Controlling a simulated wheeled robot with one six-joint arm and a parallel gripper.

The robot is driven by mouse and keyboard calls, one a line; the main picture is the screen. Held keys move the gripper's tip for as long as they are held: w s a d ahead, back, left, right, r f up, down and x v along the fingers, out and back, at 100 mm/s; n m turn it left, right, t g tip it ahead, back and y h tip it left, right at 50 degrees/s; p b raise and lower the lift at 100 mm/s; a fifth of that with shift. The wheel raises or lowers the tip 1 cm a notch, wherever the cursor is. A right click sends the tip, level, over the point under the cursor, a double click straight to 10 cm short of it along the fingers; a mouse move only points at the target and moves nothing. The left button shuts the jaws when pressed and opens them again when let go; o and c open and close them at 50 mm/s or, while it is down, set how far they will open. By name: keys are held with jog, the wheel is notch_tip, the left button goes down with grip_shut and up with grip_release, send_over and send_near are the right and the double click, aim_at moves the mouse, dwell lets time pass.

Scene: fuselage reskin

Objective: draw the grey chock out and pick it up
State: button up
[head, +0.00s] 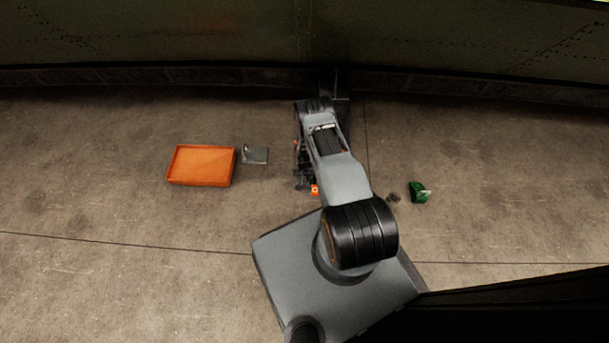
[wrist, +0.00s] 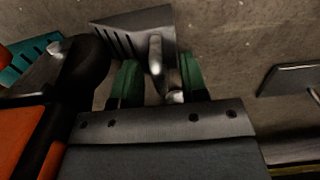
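The grey chock (wrist: 130,22) is a dark grey, ridged wedge lying on the floor at the top of the wrist view. A pale, rounded handle (wrist: 155,55) stands up from its near side. My gripper (wrist: 158,82) has two green-padded fingers, one on each side of the handle. A gap shows between each finger and the handle, so the gripper looks open around it. In the head view my arm covers the middle of the floor, and I cannot make out this chock there.
A teal ridged block (wrist: 28,62) and a black-and-orange object (wrist: 40,125) lie left in the wrist view. A grey plate (wrist: 292,78) is at right. The head view shows an orange tray (head: 201,166), a small grey piece (head: 256,155) and a green block (head: 418,192). A riveted wall spans the back.

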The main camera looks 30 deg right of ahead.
grip_shut()
dwell(0.4)
